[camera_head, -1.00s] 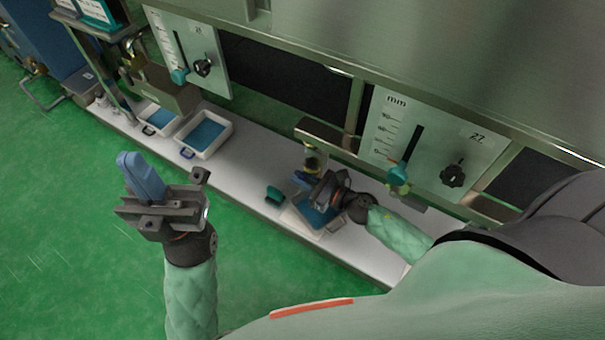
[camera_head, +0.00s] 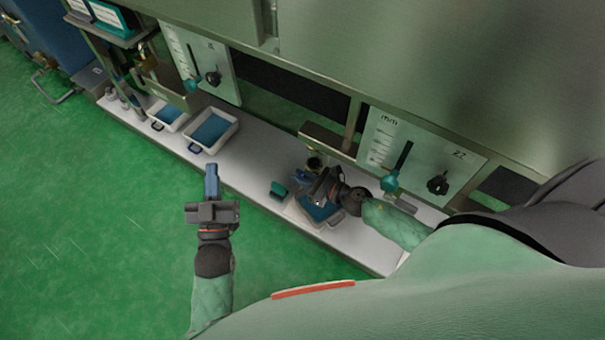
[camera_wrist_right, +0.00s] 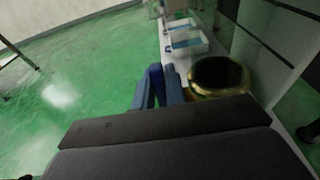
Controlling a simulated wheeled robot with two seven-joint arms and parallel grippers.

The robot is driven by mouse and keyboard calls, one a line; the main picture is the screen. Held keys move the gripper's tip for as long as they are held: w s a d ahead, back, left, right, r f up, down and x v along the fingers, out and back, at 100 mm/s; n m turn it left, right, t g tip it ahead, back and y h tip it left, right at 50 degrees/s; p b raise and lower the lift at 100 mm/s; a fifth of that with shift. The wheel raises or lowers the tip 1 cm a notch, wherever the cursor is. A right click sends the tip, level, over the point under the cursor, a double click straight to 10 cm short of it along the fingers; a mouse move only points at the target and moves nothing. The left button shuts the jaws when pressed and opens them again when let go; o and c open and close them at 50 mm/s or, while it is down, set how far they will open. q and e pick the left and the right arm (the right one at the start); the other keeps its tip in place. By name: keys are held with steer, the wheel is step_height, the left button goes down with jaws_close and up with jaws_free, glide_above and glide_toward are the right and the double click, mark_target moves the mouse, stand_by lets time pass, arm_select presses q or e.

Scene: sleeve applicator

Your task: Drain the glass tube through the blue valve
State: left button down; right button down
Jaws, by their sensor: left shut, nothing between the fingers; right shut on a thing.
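My right gripper (camera_head: 302,176) is over the white bench, low in front of the right-hand gauge panel. It is shut on a dark blue piece, which looks like the blue valve's handle (camera_wrist_right: 155,73), between its lighter blue fingers in the right wrist view. A brass-rimmed round fitting (camera_wrist_right: 218,78) with a dark opening is just right of the fingers; its brass also shows in the head view (camera_head: 314,163). I cannot make out the glass tube. My left gripper (camera_head: 211,168) is shut and empty over the green floor, in front of the bench.
A tray with blue content (camera_head: 318,208) sits beneath my right gripper, with a small green object (camera_head: 279,190) left of it. Two more white trays (camera_head: 229,141) stand further left. Gauge panels with knobs (camera_head: 438,184) hang behind.

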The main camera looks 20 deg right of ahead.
steer(key=shift+w+a+r+p, duration=0.1)
steer(key=shift+r+p, duration=0.1)
steer(key=shift+p, duration=0.4)
arm_select(q)
step_height(320, 180, down, 20)
steer(key=s+g+y+p, duration=0.1)
steer(key=s+g, duration=0.1)
steer(key=g, duration=0.6)
arm_select(e)
steer(key=shift+p, duration=0.7)
steer(key=shift+f+g+p, duration=0.15)
steer(key=shift+g+p, duration=0.15)
steer(key=shift+p, duration=0.3)
arm_select(q)
steer(key=s+f+g+y, duration=0.1)
steer(key=s+f+g, duration=0.2)
steer(key=s+f, duration=0.3)
steer(key=s+f+g, duration=0.4)
steer(key=s+f, duration=0.3)
steer(key=f, duration=0.5)
steer(key=shift+a+y, duration=0.4)
steer(key=shift+a, duration=0.05)
steer(key=shift+s, duration=0.1)
arm_select(e)
steer(key=c, duration=1.7)
jaws_free()
arm_select(q)
steer(key=shift+s+f, duration=0.1)
